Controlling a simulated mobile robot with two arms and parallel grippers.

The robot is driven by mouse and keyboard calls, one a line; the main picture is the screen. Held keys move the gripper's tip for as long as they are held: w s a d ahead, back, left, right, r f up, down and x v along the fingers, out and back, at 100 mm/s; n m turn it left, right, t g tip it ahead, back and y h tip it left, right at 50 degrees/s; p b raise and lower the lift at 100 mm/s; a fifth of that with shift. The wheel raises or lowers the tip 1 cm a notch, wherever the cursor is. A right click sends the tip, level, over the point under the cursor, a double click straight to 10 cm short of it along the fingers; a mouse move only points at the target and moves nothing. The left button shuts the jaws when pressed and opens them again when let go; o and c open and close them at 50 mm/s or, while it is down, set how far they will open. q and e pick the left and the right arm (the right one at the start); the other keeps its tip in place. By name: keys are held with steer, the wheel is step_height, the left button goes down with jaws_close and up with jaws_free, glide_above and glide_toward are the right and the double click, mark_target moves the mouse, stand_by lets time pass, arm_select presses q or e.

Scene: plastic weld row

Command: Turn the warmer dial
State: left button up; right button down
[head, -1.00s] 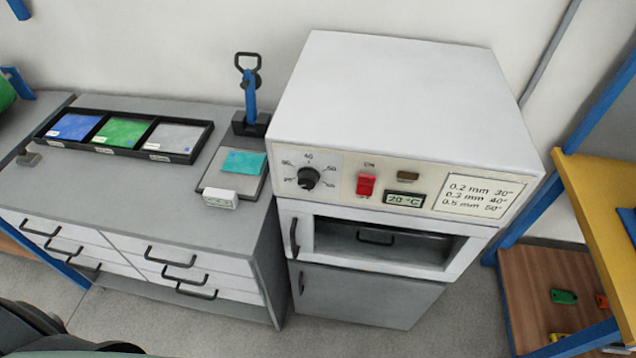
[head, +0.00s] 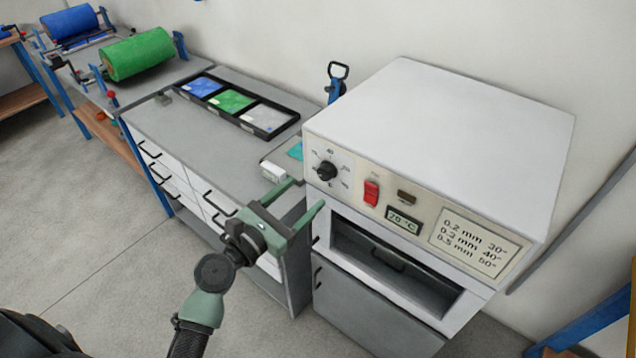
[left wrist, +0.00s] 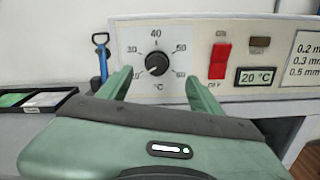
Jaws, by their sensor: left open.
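The warmer (head: 440,140) is a white box with a control panel on its front. Its black round dial (head: 326,171) is at the panel's left end. In the left wrist view the dial (left wrist: 157,63) sits inside a scale from 20 to 60 °C; I cannot clearly tell its setting. The display (left wrist: 257,76) reads 20 °C, beside a red switch (left wrist: 221,62). My green left gripper (head: 304,198) is open and empty, in front of and below the dial. In the wrist view its fingers (left wrist: 159,78) flank the dial, apparently short of it. My right gripper is out of view.
A grey drawer cabinet (head: 175,125) stands left of the warmer, with a black tray (head: 290,124) of coloured sheets on top. A blue-handled tool (head: 336,85) stands behind. A settings card (head: 474,242) is on the panel's right. Floor at left is clear.

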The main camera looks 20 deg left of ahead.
mark_target(322, 175)
arm_select(q)
steer(key=x, duration=0.2)
steer(key=a+p+x, duration=0.1)
steer(key=x, duration=0.1)
steer(key=shift+w, duration=0.15)
steer(key=x, duration=0.3)
steer(key=shift+d, duration=0.25)
steer(key=shift+w+d+f+p, duration=0.1)
steer(key=shift+w+p, duration=0.1)
steer(key=shift+p, duration=0.1)
steer(key=shift+w, duration=0.1)
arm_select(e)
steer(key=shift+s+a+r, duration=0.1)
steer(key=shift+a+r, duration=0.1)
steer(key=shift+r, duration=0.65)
arm_select(q)
steer(key=c, duration=1.4)
